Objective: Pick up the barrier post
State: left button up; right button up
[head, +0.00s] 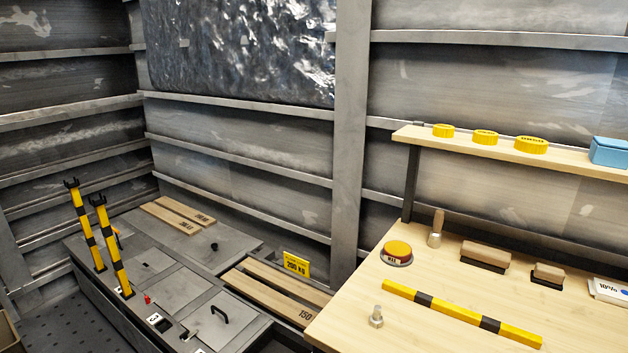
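Two yellow-and-black striped posts with dark forked tops stand upright at the left, on the low grey metal cabinet. One post (86,228) is farther back and left; the other post (112,248) is nearer. A yellow-and-black striped bar (462,312) lies flat on the wooden workbench at the right. I cannot tell from the picture which of these is the barrier post. Neither of my grippers is in view.
The workbench (435,268) holds a yellow-topped round button (397,252), a metal bolt-like piece (376,317), brushes (484,256) and a small metal tool with a wooden handle (436,230). A shelf (556,155) above carries yellow discs and a blue box (610,151). Wooden slats (265,303) lie between cabinet and bench.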

aim_at(99, 205)
jog(key=i+j+z, duration=0.1)
jog(key=j, duration=0.4)
jog(key=i+j+z, duration=0.15)
jog(key=i+j, duration=0.15)
jog(key=j, duration=0.2)
jog(key=i+j+z, duration=0.1)
jog(key=j, duration=0.45)
jog(key=i+j+z, duration=0.15)
jog(key=j, duration=0.4)
jog(key=i+j+z, duration=0.1)
jog(key=j, duration=0.45)
jog(key=i+j+z, duration=0.1)
jog(key=i+j, duration=0.15)
jog(key=j, duration=0.3)
jog(key=j+z, duration=0.15)
jog(key=j, duration=0.45)
jog(key=i, duration=0.05)
